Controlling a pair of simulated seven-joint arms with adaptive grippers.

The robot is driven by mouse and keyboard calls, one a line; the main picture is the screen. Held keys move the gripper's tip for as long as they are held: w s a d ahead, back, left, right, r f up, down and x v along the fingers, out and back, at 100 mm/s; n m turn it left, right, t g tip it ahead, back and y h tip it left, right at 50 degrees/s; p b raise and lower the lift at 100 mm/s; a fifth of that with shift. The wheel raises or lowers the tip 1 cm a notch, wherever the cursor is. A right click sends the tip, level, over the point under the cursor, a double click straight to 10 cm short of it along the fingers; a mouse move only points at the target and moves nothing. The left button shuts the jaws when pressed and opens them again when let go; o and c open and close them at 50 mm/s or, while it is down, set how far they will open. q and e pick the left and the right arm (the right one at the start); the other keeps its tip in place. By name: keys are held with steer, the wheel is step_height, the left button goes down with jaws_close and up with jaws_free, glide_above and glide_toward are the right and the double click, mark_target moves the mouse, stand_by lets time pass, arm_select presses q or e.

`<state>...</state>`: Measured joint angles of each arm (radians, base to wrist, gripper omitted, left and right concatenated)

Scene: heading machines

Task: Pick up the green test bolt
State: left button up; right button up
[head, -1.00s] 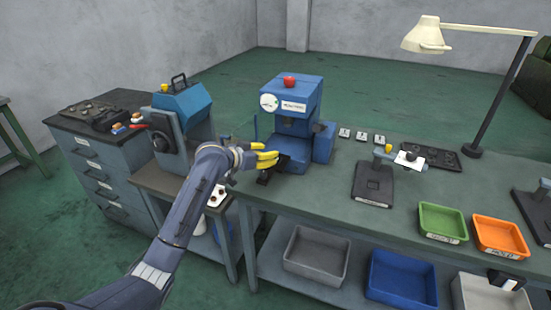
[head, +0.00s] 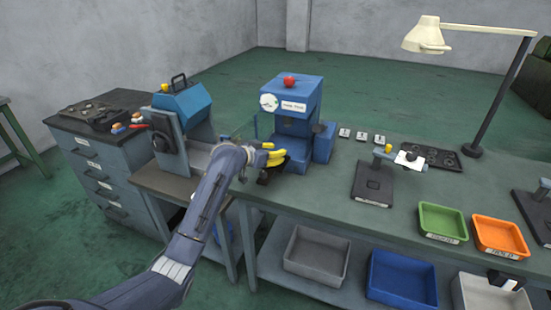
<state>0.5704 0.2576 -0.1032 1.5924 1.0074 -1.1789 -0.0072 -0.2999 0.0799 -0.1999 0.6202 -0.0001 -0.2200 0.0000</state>
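I cannot make out a green bolt in the head view. My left gripper (head: 274,155), with yellow fingers, is just in front of the base of the blue press-like machine (head: 296,112). Its fingers point to the right, above a small black fixture (head: 271,175) at the bench's left end. The fingers overlap from this angle, so I cannot tell whether they are open or hold anything. My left forearm covers part of the low table and the bench corner. My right gripper is not in view.
A blue-topped machine (head: 183,104) stands left of my arm. A dark stand (head: 373,183), a green tray (head: 443,238), an orange tray (head: 500,254) and a lamp (head: 427,36) are to the right. Grey (head: 345,263) and blue (head: 372,292) bins sit below. The middle bench top is mostly clear.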

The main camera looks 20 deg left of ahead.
arm_select(q)
jaws_close()
steer(key=shift+r, duration=0.15)
